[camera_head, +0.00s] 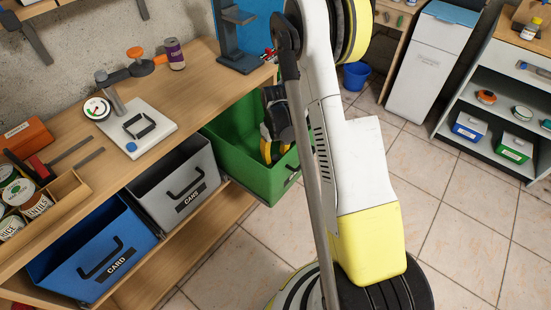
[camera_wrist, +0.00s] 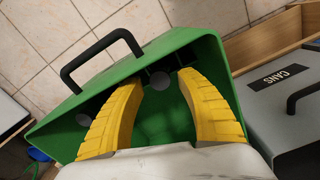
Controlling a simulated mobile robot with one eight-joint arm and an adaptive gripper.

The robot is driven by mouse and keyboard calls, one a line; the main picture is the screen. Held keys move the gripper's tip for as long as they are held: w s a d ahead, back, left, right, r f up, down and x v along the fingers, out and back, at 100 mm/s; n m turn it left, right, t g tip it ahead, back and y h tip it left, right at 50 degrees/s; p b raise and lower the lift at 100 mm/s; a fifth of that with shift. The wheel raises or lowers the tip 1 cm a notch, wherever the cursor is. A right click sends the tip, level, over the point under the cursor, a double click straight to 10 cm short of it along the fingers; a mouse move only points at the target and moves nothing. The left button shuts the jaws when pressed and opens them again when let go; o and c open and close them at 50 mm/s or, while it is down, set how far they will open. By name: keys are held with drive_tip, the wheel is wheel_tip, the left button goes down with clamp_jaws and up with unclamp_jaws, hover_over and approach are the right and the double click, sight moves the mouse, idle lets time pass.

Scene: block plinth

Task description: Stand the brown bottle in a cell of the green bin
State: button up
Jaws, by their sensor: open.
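The green bin (camera_head: 254,166) hangs under the workbench edge, right of the grey bin. My gripper (camera_head: 272,150) is in its mouth, with yellow fingers partly hidden by my arm. In the wrist view, my gripper (camera_wrist: 158,78) is open, its two yellow fingers spread over the inside of the green bin (camera_wrist: 205,52). Nothing shows held between them. Pale round spots and dark patches show inside the bin; its cells cannot be made out. No brown bottle is clearly visible in the bin. A small amber-brown bottle (camera_head: 530,29) stands on the far right shelf top, perhaps the task's one.
A grey CANS bin (camera_head: 176,186) and a blue CARD bin (camera_head: 93,252) hang to the left. The workbench (camera_head: 84,125) bears a scale, a purple can (camera_head: 175,54) and tools. A white cabinet (camera_head: 428,75) stands behind. The tiled floor at right is clear.

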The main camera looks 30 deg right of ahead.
wheel_tip(320, 180, up, 8)
drive_tip(key=p, duration=0.2)
drive_tip(key=shift+p, duration=0.3)
drive_tip(key=s+a+r+t, duration=0.2)
drive_tip(key=s+a+r, duration=0.15)
drive_tip(key=r, duration=0.65)
drive_tip(key=s+a+r+t, duration=0.1)
drive_tip(key=s+a+r, duration=0.3)
drive_tip(key=r, duration=0.6)
drive_tip(key=s+a+r+t, duration=0.4)
drive_tip(key=s+a, duration=0.4)
drive_tip(key=s, duration=0.2)
drive_tip(key=shift+s+r, duration=0.2)
drive_tip(key=shift+r, duration=0.55)
drive_tip(key=shift+c, duration=0.6)
